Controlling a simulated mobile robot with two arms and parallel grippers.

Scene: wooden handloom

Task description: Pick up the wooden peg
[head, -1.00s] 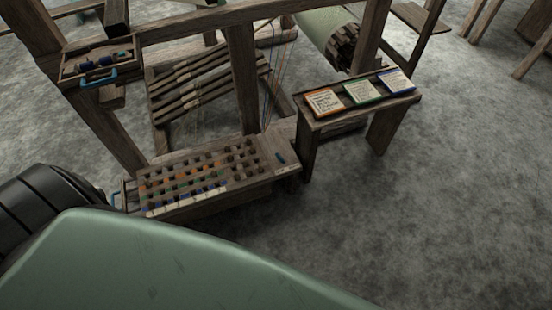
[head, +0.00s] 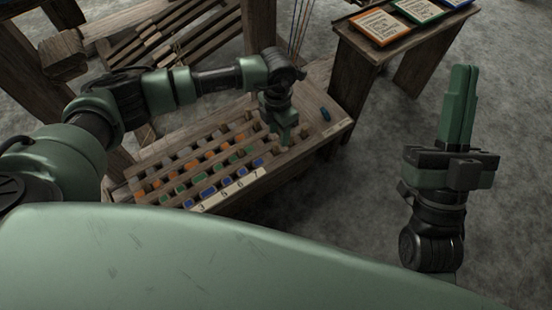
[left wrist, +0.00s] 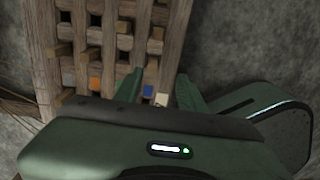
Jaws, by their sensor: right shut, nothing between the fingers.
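A wooden pegboard (head: 313,134) lies low before me, with rows of small pegs, some orange, green or blue and others plain wood. It fills the upper middle of the left wrist view (left wrist: 42,60), where plain wooden pegs (left wrist: 125,42) stick up. I cannot tell which peg is the task's one. My left gripper (head: 283,135) is over the right part of the board, pointing down. In the left wrist view its two fingers (left wrist: 159,90) are apart, with a pale piece (left wrist: 161,99) showing between them. My right gripper (head: 459,108) is shut and empty, pointing up, right of the board.
A wooden bench (head: 372,52) with coloured cards stands behind right. Loom beams stand behind the board. The grey floor at right is clear.

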